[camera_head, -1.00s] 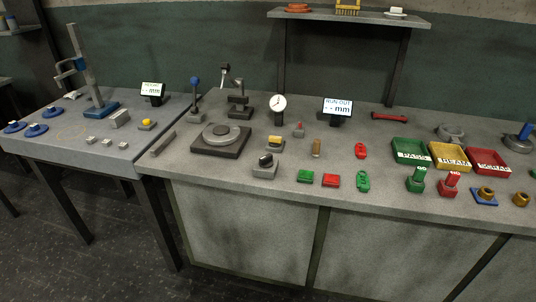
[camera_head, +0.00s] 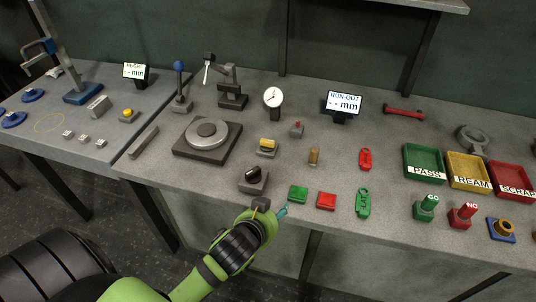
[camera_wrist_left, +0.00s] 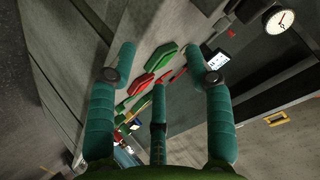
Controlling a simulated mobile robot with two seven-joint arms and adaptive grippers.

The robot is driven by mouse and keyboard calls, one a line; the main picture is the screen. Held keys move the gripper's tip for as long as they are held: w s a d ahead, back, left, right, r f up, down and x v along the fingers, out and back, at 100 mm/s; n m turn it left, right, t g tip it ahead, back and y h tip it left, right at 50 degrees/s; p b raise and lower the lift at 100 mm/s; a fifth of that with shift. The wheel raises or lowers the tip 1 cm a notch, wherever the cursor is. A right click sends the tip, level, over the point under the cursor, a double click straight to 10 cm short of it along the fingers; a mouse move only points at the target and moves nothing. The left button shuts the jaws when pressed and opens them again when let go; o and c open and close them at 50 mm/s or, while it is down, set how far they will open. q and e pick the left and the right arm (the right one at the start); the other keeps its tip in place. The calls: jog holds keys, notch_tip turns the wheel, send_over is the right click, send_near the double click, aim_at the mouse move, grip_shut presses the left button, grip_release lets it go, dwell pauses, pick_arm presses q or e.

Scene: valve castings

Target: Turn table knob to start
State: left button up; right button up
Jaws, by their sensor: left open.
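A black rotary knob (camera_head: 253,173) sits on a small grey box near the bench's front edge, in front of the turntable (camera_head: 207,135). My left gripper (camera_head: 272,208) is open and empty, just in front of the knob box, by the bench edge; it appears apart from the knob. In the left wrist view its spread teal fingers (camera_wrist_left: 164,62) show with nothing between them that they hold. I cannot make out the knob in that view. My right gripper is not in view.
A green block (camera_head: 298,194) and a red block (camera_head: 326,201) lie just right of my left gripper. A yellow-topped switch (camera_head: 267,147) stands behind the knob. The run-out display (camera_head: 342,105) reads "-- mm". A dial gauge (camera_head: 273,99) stands behind.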

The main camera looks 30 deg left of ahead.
pick_arm(q)
jog(key=w+d+r+m+t+h, duration=0.3)
jog(key=w+d+r+m+t, duration=0.15)
jog(key=r, duration=0.55)
jog(key=w+d+r+m+t+h, duration=0.35)
jog(key=w+r, duration=0.25)
jog(key=r, duration=0.3)
jog(key=s+d+r+m+g+h, duration=0.1)
jog(key=d+r+m+g+h, duration=0.1)
jog(key=d+r+m+h, duration=0.65)
jog(key=m+g+y, duration=1.4)
jog(key=m+g, duration=0.3)
jog(key=m, duration=0.3)
send_over(252, 169)
jog(key=f, duration=1.8)
jog(key=shift+d+f, duration=0.1)
jog(key=shift+d, duration=0.15)
jog(key=shift+a, duration=0.35)
notch_tip(252, 169, down, 6)
jog(key=shift+r+p, duration=0.15)
jog(key=shift+p, duration=1.05)
jog(key=shift+d+f, duration=0.1)
jog(key=shift+f, duration=0.5)
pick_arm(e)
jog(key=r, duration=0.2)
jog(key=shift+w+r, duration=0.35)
